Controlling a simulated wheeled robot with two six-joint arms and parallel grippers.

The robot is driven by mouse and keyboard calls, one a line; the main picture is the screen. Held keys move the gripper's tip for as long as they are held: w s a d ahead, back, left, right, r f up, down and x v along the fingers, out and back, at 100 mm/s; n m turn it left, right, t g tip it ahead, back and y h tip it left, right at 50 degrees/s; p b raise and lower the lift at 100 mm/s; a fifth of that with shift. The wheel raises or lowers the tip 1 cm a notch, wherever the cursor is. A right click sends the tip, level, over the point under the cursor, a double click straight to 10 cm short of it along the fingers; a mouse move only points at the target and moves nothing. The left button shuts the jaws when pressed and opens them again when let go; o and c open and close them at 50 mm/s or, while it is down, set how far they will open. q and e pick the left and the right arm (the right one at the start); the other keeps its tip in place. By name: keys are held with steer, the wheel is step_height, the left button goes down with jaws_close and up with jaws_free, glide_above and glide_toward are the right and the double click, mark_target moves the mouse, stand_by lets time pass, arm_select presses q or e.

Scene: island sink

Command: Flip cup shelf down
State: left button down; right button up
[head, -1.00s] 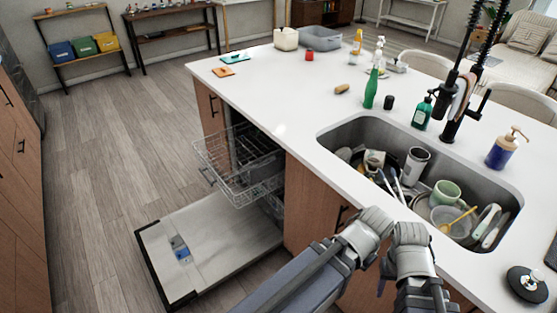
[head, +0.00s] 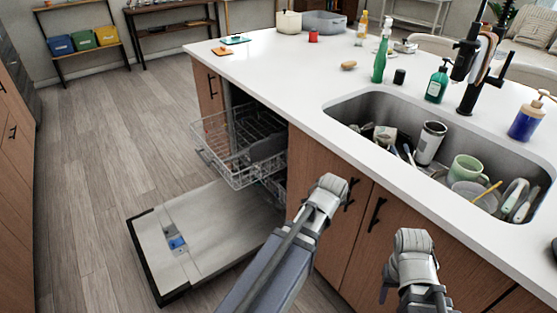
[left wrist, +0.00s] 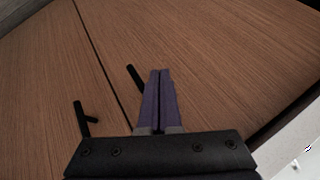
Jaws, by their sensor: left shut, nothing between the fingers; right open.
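The pulled-out upper rack (head: 222,165) of the dishwasher shows in the head view, over the lowered dishwasher door (head: 215,235). A grey flap-like piece (head: 268,147) is on the rack's right side; it may be the cup shelf, and its exact tilt is hard to tell. My left gripper (left wrist: 160,72) is shut and empty in the left wrist view, facing wooden cabinet fronts. In the head view only its arm shows. My right gripper (head: 418,297) is low at the bottom of the head view, partly hidden, open and apart from the rack.
The counter (head: 290,85) holds a sink (head: 375,105) full of dishes, with bottles around it. Cabinet doors with black handles (head: 377,215) are beside the dishwasher. The floor (head: 90,190) left of the dishwasher is clear.

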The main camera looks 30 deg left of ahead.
arm_select(q)
steer(key=w+a+f+m+t+y+b, duration=0.1)
steer(key=w+a+f+t+b, duration=0.1)
steer(key=w+a+b, duration=0.3)
steer(key=w+a+f+m+t+y+b, duration=0.1)
steer(key=w+a+f+t+b, duration=0.1)
steer(key=a+b, duration=0.35)
steer(key=w+a+r+m+t+y+b, duration=0.1)
steer(key=a+r+m+t+y+b, duration=0.1)
steer(key=a, duration=1.2)
steer(key=m+t+y+b, duration=0.1)
steer(key=t+b, duration=0.1)
steer(key=b, duration=0.1)
steer(key=shift+a+m+t+y+b, duration=0.3)
steer(key=shift+b, duration=0.1)
arm_select(e)
step_height(320, 180, down, 19)
arm_select(q)
steer(key=shift+w, duration=0.15)
